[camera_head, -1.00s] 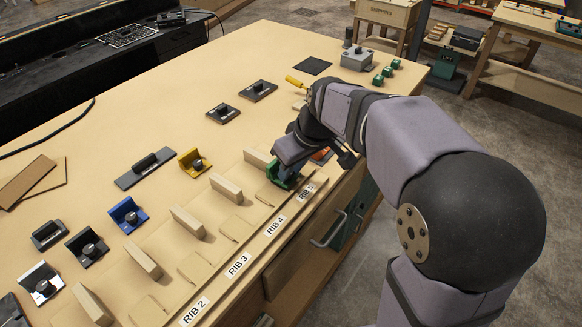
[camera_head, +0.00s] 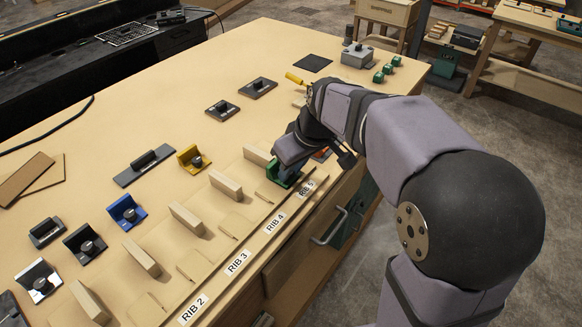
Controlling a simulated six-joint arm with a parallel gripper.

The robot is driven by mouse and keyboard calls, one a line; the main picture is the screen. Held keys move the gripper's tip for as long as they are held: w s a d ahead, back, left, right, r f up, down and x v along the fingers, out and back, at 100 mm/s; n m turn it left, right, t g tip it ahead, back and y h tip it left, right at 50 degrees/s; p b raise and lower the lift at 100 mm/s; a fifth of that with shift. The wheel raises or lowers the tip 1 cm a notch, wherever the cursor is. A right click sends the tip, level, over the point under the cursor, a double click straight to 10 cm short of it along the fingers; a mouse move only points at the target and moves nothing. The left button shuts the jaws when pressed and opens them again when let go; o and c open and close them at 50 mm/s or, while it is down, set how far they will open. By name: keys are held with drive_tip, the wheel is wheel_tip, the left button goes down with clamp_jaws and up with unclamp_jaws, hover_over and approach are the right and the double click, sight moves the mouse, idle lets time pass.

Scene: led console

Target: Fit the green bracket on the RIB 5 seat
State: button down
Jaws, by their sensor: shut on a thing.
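The green bracket (camera_head: 279,177) is at the right end of the row of seats, beside the last wooden rib block (camera_head: 258,155) and near the RIB 5 label (camera_head: 307,188). My gripper (camera_head: 287,165) points down over it and is shut on it. The gripper and arm hide part of the bracket and most of the seat under it. I cannot tell whether the bracket rests fully on the seat.
A yellow bracket (camera_head: 194,160), a blue bracket (camera_head: 127,213) and a black bracket (camera_head: 85,244) stand left of the rib blocks. Small black holders (camera_head: 222,111) lie farther back. A screwdriver with a yellow handle (camera_head: 294,79) lies behind my arm.

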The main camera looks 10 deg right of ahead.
drive_tip(key=shift+f, duration=0.1)
drive_tip(key=c, duration=1.5)
unclamp_jaws()
drive_tip(key=shift+b+v, duration=0.35)
drive_tip(key=shift+v, duration=3.35)
drive_tip(key=w+d+f+n+g+h+p, duration=0.1)
drive_tip(key=d+f+n+g+h+p, duration=0.35)
drive_tip(key=d+f, duration=0.5)
drive_tip(key=s+a+f+m, duration=0.1)
drive_tip(key=s+m, duration=0.2)
drive_tip(key=s, duration=0.3)
drive_tip(key=s+a+f+m+y+p, duration=0.1)
drive_tip(key=s+m, duration=0.3)
drive_tip(key=s, duration=0.2)
drive_tip(key=s+a+f+m+y+p, duration=0.1)
drive_tip(key=s+a+f+m, duration=0.1)
drive_tip(key=s, duration=0.5)
drive_tip(key=shift+f+m+t, duration=0.1)
drive_tip(key=shift+m+t, duration=0.15)
drive_tip(key=shift+m, duration=0.5)
